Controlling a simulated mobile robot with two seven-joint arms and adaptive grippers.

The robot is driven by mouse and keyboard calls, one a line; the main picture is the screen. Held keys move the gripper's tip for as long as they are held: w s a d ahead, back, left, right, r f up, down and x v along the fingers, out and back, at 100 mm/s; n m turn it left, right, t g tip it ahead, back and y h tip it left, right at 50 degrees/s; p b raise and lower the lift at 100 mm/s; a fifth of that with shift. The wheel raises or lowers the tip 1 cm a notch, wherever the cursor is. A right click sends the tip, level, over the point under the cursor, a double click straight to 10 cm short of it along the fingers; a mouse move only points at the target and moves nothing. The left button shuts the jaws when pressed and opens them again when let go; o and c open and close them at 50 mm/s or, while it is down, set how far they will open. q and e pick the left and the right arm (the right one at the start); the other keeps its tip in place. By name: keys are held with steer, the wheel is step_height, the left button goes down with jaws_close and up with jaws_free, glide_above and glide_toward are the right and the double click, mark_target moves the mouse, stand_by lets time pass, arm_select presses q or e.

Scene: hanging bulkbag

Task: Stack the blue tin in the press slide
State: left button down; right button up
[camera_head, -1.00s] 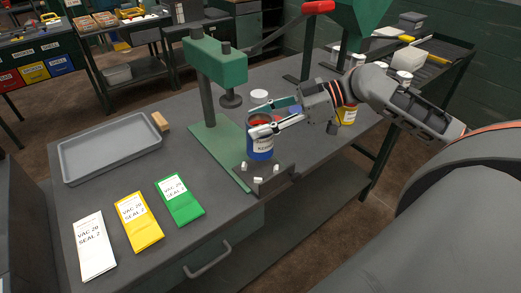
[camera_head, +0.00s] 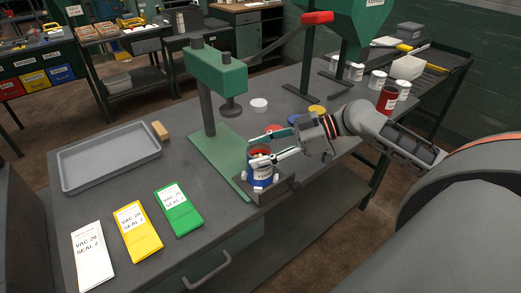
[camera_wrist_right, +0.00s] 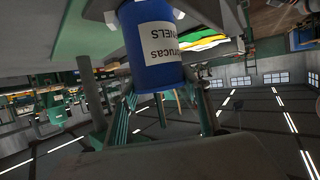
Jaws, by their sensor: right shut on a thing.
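The blue tin (camera_head: 260,170) stands upright, with an open red top and a white label. It is at the press slide (camera_head: 281,188), between small white pegs at the foot of the green press. I cannot tell whether its base rests on the slide. My right gripper (camera_head: 256,152) is shut on the tin from the right, near its upper part. In the right wrist view the blue tin (camera_wrist_right: 152,45) sits between my fingers with its label upside down. My left gripper is not in view.
The green press (camera_head: 215,75) rises just behind the tin. White, red, blue and yellow lids lie behind my right gripper. A red tin (camera_head: 387,98) and several white tins stand at the back right. A grey tray (camera_head: 65,182) and white, yellow and green packets lie left.

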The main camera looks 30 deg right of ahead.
steer(key=shift+f, duration=0.15)
steer(key=o, duration=1.6)
steer(key=shift+r, duration=0.3)
steer(key=shift+s+d+r, duration=0.1)
steer(key=shift+d+r, duration=0.05)
steer(key=v, duration=1.1)
steer(key=shift+d, duration=0.3)
steer(key=shift+s+r, duration=0.15)
steer(key=shift+s, duration=0.05)
